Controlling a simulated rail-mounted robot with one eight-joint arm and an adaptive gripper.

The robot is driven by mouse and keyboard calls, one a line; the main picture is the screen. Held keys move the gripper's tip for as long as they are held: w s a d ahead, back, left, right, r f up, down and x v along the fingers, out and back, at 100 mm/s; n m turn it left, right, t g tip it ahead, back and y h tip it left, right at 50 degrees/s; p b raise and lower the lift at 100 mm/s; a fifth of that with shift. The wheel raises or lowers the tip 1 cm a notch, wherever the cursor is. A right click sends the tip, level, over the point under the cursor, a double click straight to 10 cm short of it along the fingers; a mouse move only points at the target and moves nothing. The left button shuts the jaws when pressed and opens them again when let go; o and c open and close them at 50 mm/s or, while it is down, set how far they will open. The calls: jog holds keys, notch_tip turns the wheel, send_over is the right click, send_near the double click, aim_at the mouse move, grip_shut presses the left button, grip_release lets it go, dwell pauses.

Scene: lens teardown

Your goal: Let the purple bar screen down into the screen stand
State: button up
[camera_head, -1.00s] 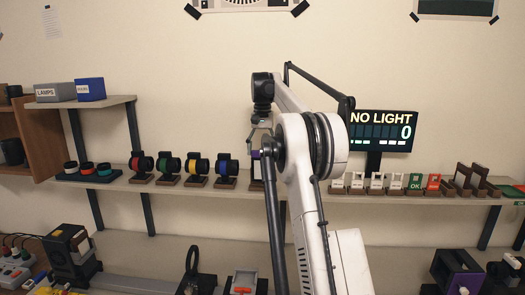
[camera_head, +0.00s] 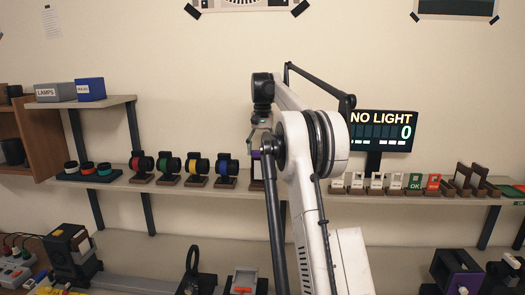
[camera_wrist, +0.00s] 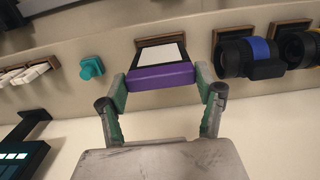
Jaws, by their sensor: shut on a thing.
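The purple bar screen, a pale panel with a purple bar along one edge, is in the wrist view (camera_wrist: 160,77). My gripper (camera_wrist: 163,88) is shut on the purple bar, one green-padded finger at each end. In the head view only a sliver of the purple bar (camera_head: 256,156) shows beside my arm, below my gripper (camera_head: 259,135). The brown wooden screen stand (camera_wrist: 166,41) shows around the panel's far edge in the wrist view. I cannot tell whether the panel is seated in it. My arm hides most of the stand in the head view.
Blue (camera_head: 226,170), yellow (camera_head: 198,168), green and red ringed lenses stand on the shelf (camera_head: 138,184) to the left. In the wrist view the blue-ringed lens (camera_wrist: 248,55) is close to the right finger, and a teal knob (camera_wrist: 92,67) is left of the gripper.

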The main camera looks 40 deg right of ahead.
jog(key=shift+f+b, duration=0.65)
jog(key=shift+f, duration=0.65)
dwell(1.2)
jog(key=o, duration=1.7)
jog(key=shift+c, duration=0.2)
jog(key=shift+r, duration=3.75)
